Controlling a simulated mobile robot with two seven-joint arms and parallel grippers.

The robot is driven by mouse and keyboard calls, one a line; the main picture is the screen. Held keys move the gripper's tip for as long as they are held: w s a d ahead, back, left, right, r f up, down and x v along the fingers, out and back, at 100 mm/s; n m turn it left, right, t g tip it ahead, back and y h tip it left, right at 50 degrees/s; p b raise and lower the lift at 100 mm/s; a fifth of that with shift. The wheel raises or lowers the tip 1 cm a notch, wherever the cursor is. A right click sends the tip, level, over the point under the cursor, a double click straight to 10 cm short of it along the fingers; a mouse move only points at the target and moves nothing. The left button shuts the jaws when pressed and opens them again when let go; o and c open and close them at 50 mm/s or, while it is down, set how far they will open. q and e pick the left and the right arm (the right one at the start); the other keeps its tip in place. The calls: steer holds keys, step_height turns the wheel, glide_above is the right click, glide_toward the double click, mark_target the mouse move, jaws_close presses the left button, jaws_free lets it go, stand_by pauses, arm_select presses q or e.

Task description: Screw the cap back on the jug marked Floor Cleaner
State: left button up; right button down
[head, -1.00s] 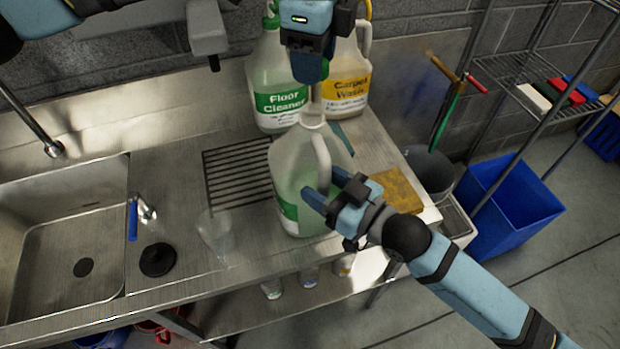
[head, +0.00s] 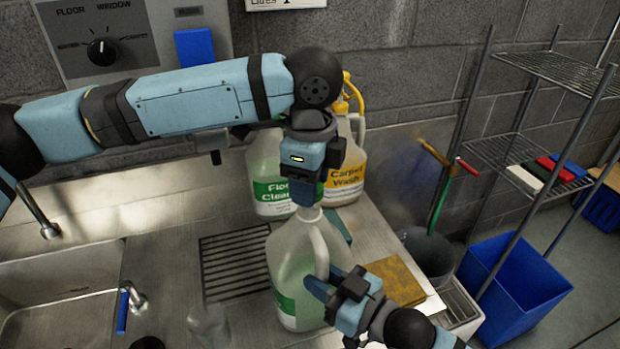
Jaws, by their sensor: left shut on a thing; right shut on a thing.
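The front jug (head: 292,262), translucent with pale green liquid, stands upright on the steel counter (head: 175,262). Its green label is turned mostly aside, its words unreadable. My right gripper (head: 332,282) is shut on this jug's handle, low on its right side. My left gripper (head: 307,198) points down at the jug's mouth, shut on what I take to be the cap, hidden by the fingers. I cannot tell whether cap and neck touch. A second jug (head: 264,158), its green label reading Floor Cleaner, stands behind, partly covered by my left gripper.
A Carpet Wash jug (head: 346,180) with a yellow top stands at the back right. A drain grid (head: 225,265) and clear cup (head: 207,322) lie left of the front jug. A brown pad (head: 398,282) is at right, with a blue bin (head: 520,285) beyond.

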arm_select(q)
steer(key=shift+f, duration=0.25)
stand_by(0.3)
steer(key=shift+f, duration=0.8)
steer(key=shift+f, duration=0.55)
